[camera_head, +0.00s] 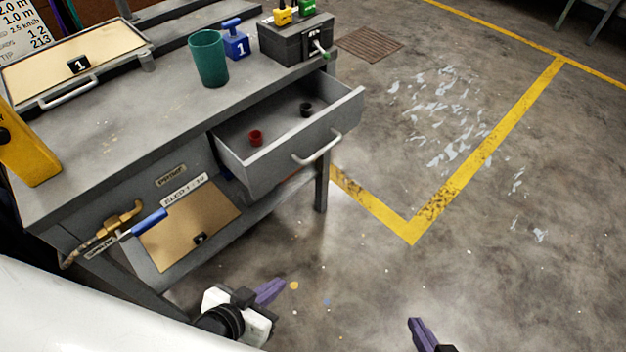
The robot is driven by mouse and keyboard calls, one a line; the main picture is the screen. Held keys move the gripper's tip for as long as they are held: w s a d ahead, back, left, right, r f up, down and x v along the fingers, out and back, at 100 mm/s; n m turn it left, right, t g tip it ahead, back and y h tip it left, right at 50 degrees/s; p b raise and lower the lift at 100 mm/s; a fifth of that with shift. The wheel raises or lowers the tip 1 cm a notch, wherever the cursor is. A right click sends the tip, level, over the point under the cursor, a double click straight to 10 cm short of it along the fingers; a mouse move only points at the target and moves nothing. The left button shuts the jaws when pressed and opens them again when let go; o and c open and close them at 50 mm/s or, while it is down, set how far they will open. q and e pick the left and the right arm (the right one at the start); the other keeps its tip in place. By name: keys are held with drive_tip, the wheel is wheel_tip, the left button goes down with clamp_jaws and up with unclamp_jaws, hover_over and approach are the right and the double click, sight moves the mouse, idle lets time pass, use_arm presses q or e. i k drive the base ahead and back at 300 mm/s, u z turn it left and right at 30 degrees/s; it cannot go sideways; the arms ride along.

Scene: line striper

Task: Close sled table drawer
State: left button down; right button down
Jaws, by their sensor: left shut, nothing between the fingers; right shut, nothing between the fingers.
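The grey sled table (120,140) stands at the left. Its drawer (237,171) is pulled out to the right, with a light bar handle (318,150) on its front. A red cap-like piece (256,138) and a dark one (306,110) lie in the drawer. My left gripper (270,291) is shut and empty, low in front of the table and below the drawer, apart from it. My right gripper (417,332) is shut and empty at the bottom edge, right of the drawer and away from it; most of that arm is out of view.
A lower shelf holds a tan board (190,232). The floor right of the drawer is free, with yellow lines (480,155).

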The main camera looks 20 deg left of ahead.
sight(291, 142)
drive_tip(key=z, duration=0.1)
drive_tip(key=k, duration=0.75)
drive_tip(key=u, duration=0.8)
drive_tip(key=i, duration=0.5)
